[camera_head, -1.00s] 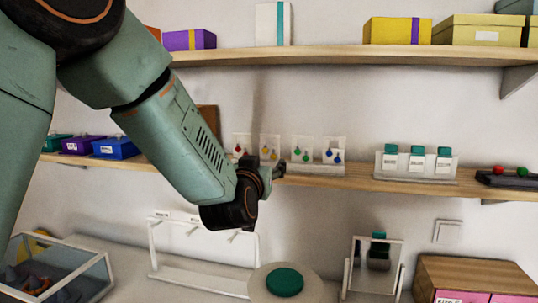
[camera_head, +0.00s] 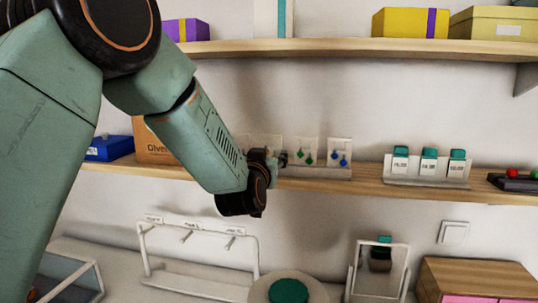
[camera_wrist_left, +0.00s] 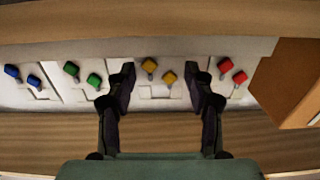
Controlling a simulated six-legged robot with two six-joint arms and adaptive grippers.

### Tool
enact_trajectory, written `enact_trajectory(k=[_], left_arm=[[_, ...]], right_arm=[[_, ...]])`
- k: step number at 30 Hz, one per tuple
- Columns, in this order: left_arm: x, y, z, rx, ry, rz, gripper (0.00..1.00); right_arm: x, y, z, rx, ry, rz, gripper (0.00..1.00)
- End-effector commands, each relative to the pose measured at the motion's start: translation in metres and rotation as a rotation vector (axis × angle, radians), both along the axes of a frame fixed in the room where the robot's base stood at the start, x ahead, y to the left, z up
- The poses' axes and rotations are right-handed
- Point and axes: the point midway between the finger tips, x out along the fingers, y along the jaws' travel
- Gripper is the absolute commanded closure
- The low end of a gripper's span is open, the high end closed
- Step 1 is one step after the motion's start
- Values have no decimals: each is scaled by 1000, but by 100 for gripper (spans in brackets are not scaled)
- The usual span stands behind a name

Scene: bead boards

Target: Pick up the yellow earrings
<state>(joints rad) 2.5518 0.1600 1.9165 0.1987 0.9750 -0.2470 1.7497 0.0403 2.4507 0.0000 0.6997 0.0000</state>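The yellow earrings (camera_wrist_left: 159,71) hang on a white card (camera_wrist_left: 160,92) on the lower shelf. In the left wrist view they lie between the fingers of my left gripper (camera_wrist_left: 161,84), which is open with a finger on either side. I cannot tell how far the fingertips are from the card. In the head view my left gripper (camera_head: 281,160) is in front of the card row, and the yellow earrings are hidden behind it and the wrist. My right gripper is not in view.
Green earrings (camera_wrist_left: 83,74) and blue earrings (camera_wrist_left: 23,75) sit beside one finger, red earrings (camera_wrist_left: 232,71) beside the other. A brown box (camera_wrist_left: 292,82) stands at the end. The upper shelf (camera_head: 330,50) runs above. A white stand (camera_head: 200,285) and mirror (camera_head: 378,270) stand below.

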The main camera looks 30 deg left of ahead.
Motion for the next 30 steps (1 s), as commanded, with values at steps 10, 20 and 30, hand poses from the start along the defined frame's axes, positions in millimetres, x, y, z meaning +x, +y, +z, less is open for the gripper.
enact_trajectory(k=[10,20,30], left_arm=[[1,1,-2,0,5,-2,62],[3,3,3,0,0,-2,63],[2,3,61,0,-4,-1,63]], right_arm=[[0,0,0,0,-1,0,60],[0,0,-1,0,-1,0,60],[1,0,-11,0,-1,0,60]])
